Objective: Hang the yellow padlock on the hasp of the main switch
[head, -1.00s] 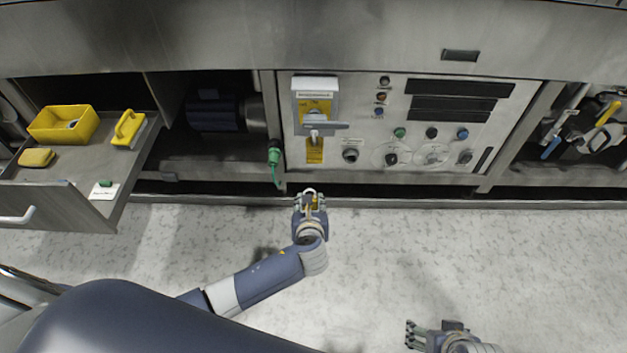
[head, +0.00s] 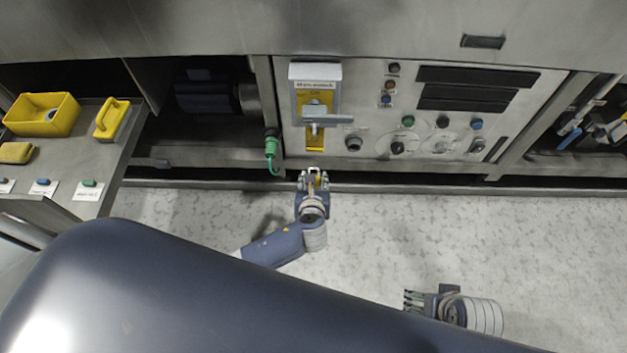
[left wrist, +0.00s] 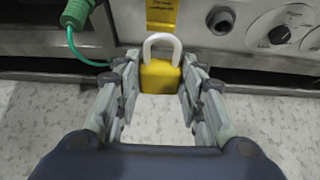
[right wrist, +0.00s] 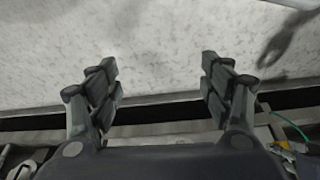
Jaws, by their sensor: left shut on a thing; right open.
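The yellow padlock (left wrist: 160,77) with a pale shackle is in my left gripper (left wrist: 160,85), upright with the shackle pointing away from my wrist. In the head view my left gripper (head: 313,182) is just below the panel's lower edge, and the padlock is small there. The main switch (head: 315,100) is on the control panel above and apart from it, with a grey handle (head: 322,119) and yellow plate. The hasp is too small to tell apart. My right gripper (right wrist: 160,85) is open and empty over the floor; in the head view it is at the lower right (head: 425,302).
A green connector (head: 271,146) with a cable hangs left of the switch. Knobs and buttons (head: 440,122) fill the panel to the right. The floor is clear.

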